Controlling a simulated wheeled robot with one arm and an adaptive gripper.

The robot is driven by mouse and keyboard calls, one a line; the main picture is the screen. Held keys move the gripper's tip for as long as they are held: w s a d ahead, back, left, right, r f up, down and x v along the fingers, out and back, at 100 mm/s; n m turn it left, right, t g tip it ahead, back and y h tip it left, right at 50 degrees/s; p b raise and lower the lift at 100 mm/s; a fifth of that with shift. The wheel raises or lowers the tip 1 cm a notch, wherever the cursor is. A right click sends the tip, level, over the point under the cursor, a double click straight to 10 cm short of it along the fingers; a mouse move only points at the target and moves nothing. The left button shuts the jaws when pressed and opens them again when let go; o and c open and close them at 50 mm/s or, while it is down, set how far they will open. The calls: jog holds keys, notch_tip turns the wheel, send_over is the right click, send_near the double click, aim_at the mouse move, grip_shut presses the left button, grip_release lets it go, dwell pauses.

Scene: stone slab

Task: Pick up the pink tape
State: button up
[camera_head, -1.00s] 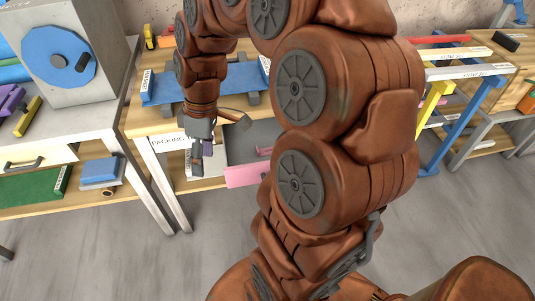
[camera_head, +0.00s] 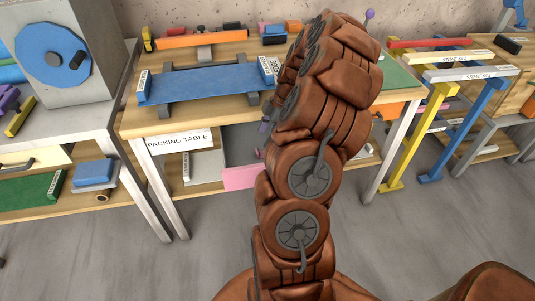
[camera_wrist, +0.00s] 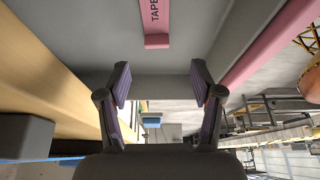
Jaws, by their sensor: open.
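The pink tape (camera_wrist: 175,20), lettered TAPE, lies in a grey drawer at the top of the wrist view, cut off by the picture edge. My gripper (camera_wrist: 160,70) is open and empty, its two purple-padded fingers apart. The tape shows beyond the fingertips, between them in the picture, and apart from them. In the head view, the drawer (camera_head: 239,140) stands open under the packing table, with a pink front (camera_head: 242,177). My arm hides the tape and most of the gripper there.
The packing table (camera_head: 218,108) carries a blue mat (camera_head: 205,83) and several colourful items. Its wooden edge runs along the left of the wrist view. A table with a grey machine (camera_head: 75,50) stands left. Yellow and blue racks (camera_head: 440,125) stand right. The floor in front is clear.

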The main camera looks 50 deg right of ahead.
jog(key=shift+p+x, duration=0.8)
jog(key=shift+x, duration=2.75)
jog(key=shift+w+d, duration=0.1)
jog(key=shift+d, duration=0.1)
jog(key=shift+c, duration=0.4)
jog(key=c, duration=0.9)
